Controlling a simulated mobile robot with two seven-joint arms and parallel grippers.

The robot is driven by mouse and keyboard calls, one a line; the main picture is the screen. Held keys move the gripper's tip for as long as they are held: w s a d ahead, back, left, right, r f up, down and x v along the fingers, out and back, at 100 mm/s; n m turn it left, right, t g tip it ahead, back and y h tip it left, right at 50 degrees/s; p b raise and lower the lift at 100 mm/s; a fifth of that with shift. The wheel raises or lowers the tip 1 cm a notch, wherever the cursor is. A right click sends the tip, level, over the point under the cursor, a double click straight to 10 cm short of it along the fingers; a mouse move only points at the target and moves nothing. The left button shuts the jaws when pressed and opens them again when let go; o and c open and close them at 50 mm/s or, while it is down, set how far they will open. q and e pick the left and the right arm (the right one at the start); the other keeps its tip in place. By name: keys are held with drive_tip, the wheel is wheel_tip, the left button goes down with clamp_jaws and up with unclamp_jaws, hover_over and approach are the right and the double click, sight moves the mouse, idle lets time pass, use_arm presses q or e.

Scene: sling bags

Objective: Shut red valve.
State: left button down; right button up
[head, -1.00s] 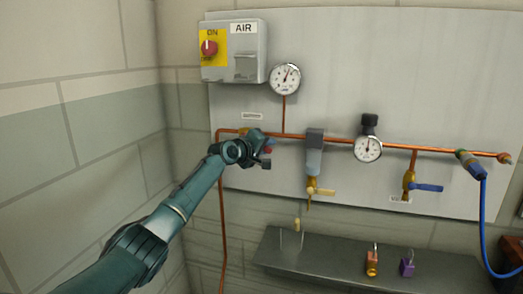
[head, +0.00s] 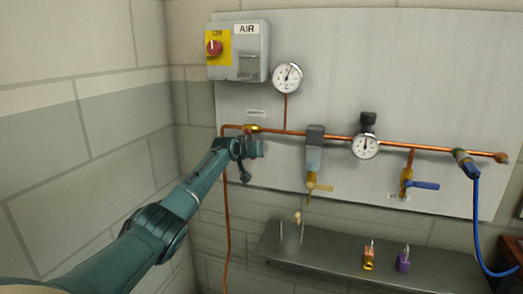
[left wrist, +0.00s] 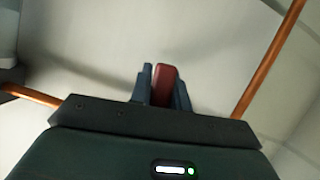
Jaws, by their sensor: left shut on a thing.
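The brass valve (head: 252,128) sits on the copper pipe at the left of the panel, below a small label. Its red handle (left wrist: 164,84) shows in the left wrist view, between the two dark fingers of my left gripper (left wrist: 162,88). The fingers are shut on the handle. In the head view my left gripper (head: 252,148) is just below the brass valve body and hides the handle, so its exact angle is hard to tell there. My right gripper is in neither view.
A pressure gauge (head: 287,78) and a grey AIR switch box (head: 250,62) are above. A filter (head: 314,150), another gauge (head: 365,146) and a blue-handled valve (head: 424,184) are to the right. A grey shelf (head: 335,250) with padlocks is below.

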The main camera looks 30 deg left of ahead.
use_arm(q)
drive_tip(key=shift+s+a+m+y+p, duration=0.15)
drive_tip(key=shift+a+m+y+p, duration=0.25)
drive_tip(key=shift+a+m, duration=0.25)
drive_tip(key=c, duration=1.3)
unclamp_jaws()
drive_tip(key=b+v, duration=0.1)
drive_tip(key=v, duration=1.2)
drive_tip(key=shift+d+r, duration=0.15)
drive_tip(key=shift+r, duration=0.05)
